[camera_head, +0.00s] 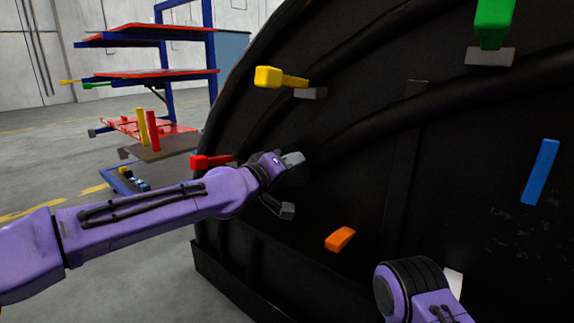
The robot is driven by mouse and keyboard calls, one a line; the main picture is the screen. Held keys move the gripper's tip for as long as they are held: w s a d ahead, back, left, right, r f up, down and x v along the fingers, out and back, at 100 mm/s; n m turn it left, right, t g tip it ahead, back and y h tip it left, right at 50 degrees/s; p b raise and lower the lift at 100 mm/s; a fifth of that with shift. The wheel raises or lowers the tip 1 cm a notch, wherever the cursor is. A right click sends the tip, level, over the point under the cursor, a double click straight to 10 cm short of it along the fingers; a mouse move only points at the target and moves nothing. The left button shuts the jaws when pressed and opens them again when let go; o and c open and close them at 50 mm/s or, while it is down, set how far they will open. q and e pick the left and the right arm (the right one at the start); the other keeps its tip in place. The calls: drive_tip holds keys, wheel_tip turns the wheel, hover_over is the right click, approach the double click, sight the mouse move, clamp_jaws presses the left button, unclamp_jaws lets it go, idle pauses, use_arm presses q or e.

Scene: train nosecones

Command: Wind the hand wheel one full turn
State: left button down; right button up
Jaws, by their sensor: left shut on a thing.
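My left gripper (290,185) reaches in from the left and sits against the large black curved body (360,200). Its grey fingers show one above and one below, and it is shut on a dark part between them, which I take to be the hand wheel. That part is black on black and largely hidden by the gripper, so its outline and turn angle cannot be made out.
Coloured handles stick out of the black body: red (208,161) close to my left wrist, yellow (280,78), orange (340,239), blue (540,172) and green (493,24). A blue-and-red shelf rack (150,72) stands behind at the left. Open grey floor (60,150) lies left.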

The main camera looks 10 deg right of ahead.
sight(305, 170)
use_arm(q)
drive_tip(key=m, duration=0.1)
drive_tip(key=f+m, duration=0.1)
drive_tip(key=m, duration=0.1)
drive_tip(key=shift+s+d+f+m+b, duration=0.15)
drive_tip(key=shift+s+d+m+b, duration=0.1)
drive_tip(key=shift+s+m+b, duration=0.1)
drive_tip(key=shift+s+d+f+m+t, duration=0.15)
drive_tip(key=shift+f+m, duration=0.2)
drive_tip(key=shift+m, duration=0.7)
drive_tip(key=shift+w+f+m+t, duration=0.15)
drive_tip(key=shift+f+m, duration=0.2)
drive_tip(key=shift+m, duration=0.65)
drive_tip(key=shift+s, duration=0.1)
drive_tip(key=c, duration=1)
unclamp_jaws()
